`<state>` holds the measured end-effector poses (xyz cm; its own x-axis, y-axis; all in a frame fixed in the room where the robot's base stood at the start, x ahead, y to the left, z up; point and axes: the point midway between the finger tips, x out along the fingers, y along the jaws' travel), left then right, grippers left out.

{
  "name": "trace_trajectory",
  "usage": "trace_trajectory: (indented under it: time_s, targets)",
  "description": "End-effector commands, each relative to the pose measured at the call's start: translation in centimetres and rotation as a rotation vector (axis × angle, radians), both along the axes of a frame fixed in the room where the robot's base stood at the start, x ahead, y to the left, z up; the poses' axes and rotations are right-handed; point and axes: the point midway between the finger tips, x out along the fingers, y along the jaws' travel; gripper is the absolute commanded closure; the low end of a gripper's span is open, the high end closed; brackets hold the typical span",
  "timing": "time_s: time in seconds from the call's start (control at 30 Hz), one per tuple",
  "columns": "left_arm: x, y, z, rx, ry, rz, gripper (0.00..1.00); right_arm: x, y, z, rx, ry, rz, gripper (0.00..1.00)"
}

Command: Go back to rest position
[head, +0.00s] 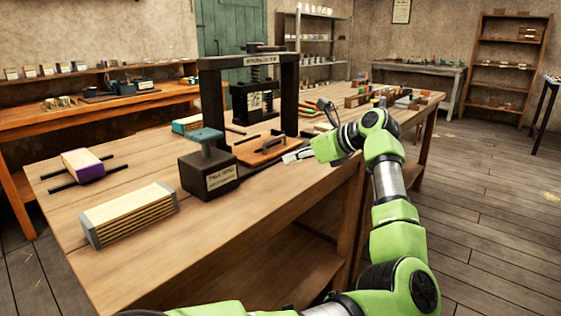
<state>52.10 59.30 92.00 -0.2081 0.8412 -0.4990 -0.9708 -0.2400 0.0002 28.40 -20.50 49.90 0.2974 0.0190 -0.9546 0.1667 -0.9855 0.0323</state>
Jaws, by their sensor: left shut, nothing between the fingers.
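My left gripper (296,156) is at the end of the green and silver arm. It is shut and empty, its silver fingers pointing left over the near edge area of the wooden workbench (225,240). It is just right of the press's wooden board (262,149); I cannot tell whether it touches anything. The dark press frame (211,95) stands upright on the bench behind the board, with a screw at its top middle. My right gripper is not in view.
A dark labelled block (208,178) with a teal top stands left of the gripper. A book-like block (130,213) lies at the front left, and a purple-ended one (83,165) behind it. Small boxes (358,99) crowd the bench's far end. Floor (490,210) is clear at right.

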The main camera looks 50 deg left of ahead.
Motion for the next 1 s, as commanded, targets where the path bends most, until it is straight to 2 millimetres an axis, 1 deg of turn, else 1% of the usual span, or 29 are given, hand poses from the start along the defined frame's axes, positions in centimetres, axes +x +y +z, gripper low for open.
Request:
trace_trajectory:
  time_s: [0.03, 0.1, 0.2, 0.3, 0.57, 0.67, 0.77, 0.8, 0.87, 0.9, 0.97, 1.0]
  targets:
    - [0.3, -0.9, 0.7, 0.0, -0.002, -0.003, 1.0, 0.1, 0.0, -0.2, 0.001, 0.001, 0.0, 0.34]
    - [0.5, -1.9, 1.2, 0.001, -0.001, -0.002, 1.0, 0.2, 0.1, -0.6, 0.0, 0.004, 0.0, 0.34]
    - [0.8, -2.9, 1.8, 0.0, 0.0, -0.004, 1.0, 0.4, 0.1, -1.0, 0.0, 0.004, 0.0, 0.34]
    - [0.9, -3.5, 2.1, 0.0, 0.0, -0.001, 1.0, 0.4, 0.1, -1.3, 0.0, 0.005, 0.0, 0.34]
    - [0.9, -3.7, 2.2, 0.002, 0.001, 0.0, 1.0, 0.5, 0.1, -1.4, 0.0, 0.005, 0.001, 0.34]
    - [0.7, -3.1, 2.4, 0.04, 0.022, -0.006, 1.0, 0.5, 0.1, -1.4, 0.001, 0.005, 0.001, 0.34]
    - [0.0, -1.4, 3.4, 0.163, 0.092, -0.027, 1.0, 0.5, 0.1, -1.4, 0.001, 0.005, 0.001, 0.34]
    - [-0.3, -0.6, 4.2, 0.239, 0.138, -0.043, 1.0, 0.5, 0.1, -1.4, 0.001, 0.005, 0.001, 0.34]
    - [-0.5, 0.4, 5.8, 0.372, 0.227, -0.077, 1.0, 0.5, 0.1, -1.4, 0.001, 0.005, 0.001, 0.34]
    - [-0.4, 0.7, 7.1, 0.47, 0.297, -0.106, 1.0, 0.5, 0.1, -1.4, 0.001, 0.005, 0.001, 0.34]
    - [0.0, 0.5, 8.9, 0.616, 0.414, -0.156, 1.0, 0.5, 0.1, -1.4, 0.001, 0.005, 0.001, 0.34]
    - [0.6, 0.0, 10.1, 0.71, 0.493, -0.192, 1.0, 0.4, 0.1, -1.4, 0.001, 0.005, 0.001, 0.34]
